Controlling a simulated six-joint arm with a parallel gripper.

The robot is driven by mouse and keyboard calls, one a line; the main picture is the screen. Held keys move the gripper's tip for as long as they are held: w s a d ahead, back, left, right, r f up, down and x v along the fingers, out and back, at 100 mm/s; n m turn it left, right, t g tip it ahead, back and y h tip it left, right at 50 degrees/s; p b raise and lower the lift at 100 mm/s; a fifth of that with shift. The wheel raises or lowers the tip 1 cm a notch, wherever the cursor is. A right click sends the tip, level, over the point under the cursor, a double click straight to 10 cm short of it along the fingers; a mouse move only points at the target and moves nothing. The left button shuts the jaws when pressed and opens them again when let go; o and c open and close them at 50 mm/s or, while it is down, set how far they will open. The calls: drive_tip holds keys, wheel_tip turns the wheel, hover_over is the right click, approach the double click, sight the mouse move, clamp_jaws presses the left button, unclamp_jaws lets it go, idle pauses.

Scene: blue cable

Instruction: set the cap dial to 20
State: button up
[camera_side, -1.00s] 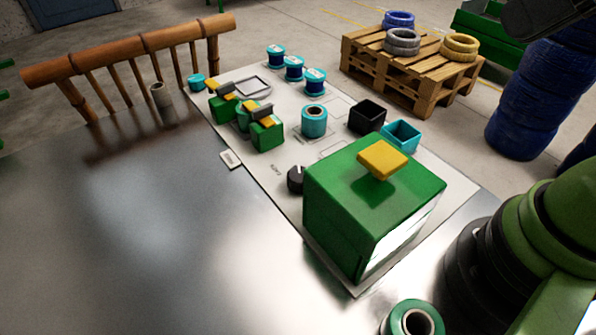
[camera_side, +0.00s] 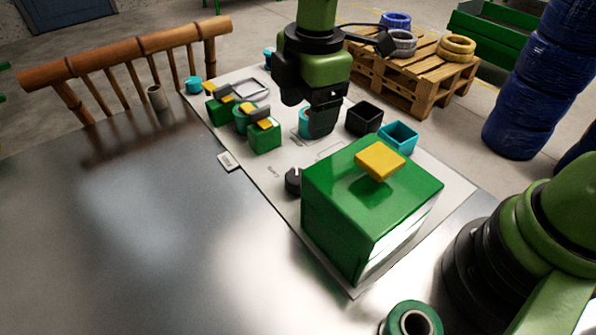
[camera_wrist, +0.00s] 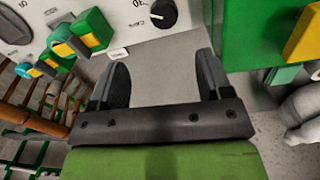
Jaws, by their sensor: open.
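The dial is a round black knob (camera_wrist: 163,13) at the top edge of the wrist view, with a pale pointer mark on it. A printed number by it is cut off and hard to read. In the side view the dark knob (camera_side: 293,180) sits on the white board, left of the large green box. My gripper (camera_side: 318,122) is over the board, farther back than the knob, in front of a turquoise spool that it mostly hides. In the wrist view my gripper (camera_wrist: 161,72) has its two dark fingers wide apart with nothing between them. The knob lies beyond the fingertips, untouched.
The tall green box (camera_side: 360,205) with a yellow knob (camera_side: 381,160) stands close right of the dial. Green blocks with yellow levers (camera_side: 264,136) are to the left. A black bin (camera_side: 364,118) and a turquoise bin (camera_side: 398,137) stand behind.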

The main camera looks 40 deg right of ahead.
drive_tip(key=n, duration=0.2)
hover_over(298, 176)
drive_tip(key=shift+g, duration=0.3)
wheel_tip(298, 176, down, 4)
drive_tip(key=shift+f, duration=0.1)
wheel_tip(298, 176, down, 10)
drive_tip(key=shift+r, duration=0.2)
drive_tip(key=shift+c, duration=0.4)
drive_tip(key=c, duration=0.8)
drive_tip(key=shift+m, duration=1.4)
drive_tip(key=shift+c, duration=0.2)
drive_tip(key=o, duration=0.9)
